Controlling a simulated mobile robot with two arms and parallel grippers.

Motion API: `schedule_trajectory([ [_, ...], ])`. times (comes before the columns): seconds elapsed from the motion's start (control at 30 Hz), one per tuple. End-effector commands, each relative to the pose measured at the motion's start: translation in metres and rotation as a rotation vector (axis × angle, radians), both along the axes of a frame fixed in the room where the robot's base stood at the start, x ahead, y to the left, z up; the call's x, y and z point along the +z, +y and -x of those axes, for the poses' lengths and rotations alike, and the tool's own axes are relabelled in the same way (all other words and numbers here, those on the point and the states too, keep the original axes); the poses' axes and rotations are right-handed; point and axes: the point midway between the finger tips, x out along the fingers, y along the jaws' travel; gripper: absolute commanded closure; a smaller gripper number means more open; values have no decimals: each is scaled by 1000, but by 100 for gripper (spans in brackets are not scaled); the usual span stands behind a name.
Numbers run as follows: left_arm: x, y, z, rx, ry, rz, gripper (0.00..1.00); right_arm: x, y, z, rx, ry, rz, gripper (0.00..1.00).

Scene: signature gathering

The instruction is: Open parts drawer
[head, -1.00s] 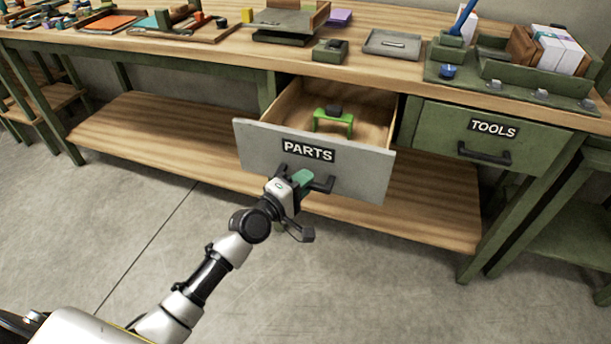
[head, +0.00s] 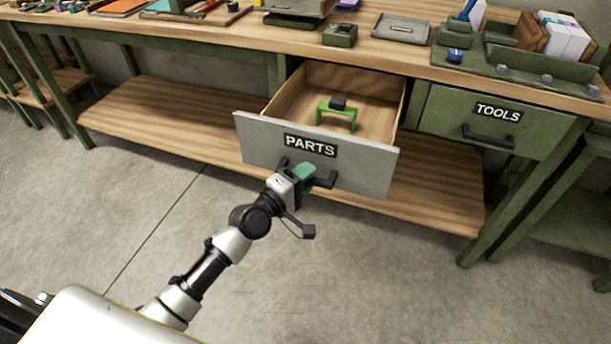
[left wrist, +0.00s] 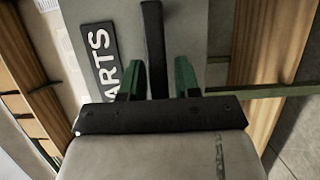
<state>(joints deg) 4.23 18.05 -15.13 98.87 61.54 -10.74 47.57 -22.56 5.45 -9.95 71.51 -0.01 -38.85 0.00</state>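The parts drawer (head: 360,168) has a grey front with a "PARTS" label and stands pulled well out from under the bench. A green bracket-like part with a dark block on top (head: 337,110) sits inside it. My left gripper (head: 305,174) is at the drawer's dark bar handle (head: 325,181). A narrow gap seems to show on one side. My right gripper is not in view.
The green tools drawer (head: 490,125) is shut, to the right. The wooden bench top (head: 290,46) holds trays and boxes. A lower wooden shelf (head: 160,125) runs beneath. The concrete floor in front (head: 400,270) is clear.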

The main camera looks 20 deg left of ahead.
Motion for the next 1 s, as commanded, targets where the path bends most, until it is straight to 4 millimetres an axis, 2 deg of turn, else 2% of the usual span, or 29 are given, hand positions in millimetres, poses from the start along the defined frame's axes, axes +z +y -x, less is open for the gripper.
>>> schedule_trajectory([
  [0.07,0,0,0,0,0,0,57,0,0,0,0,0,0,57],
  [0.3,0,0,0,1,0,1,57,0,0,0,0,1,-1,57],
  [0.43,-1,4,8,1,1,0,57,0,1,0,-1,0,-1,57],
  [0.8,-2,33,72,-1,4,-2,57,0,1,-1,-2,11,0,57],
  [1.0,-1,43,93,0,1,-2,57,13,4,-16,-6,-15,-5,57],
])
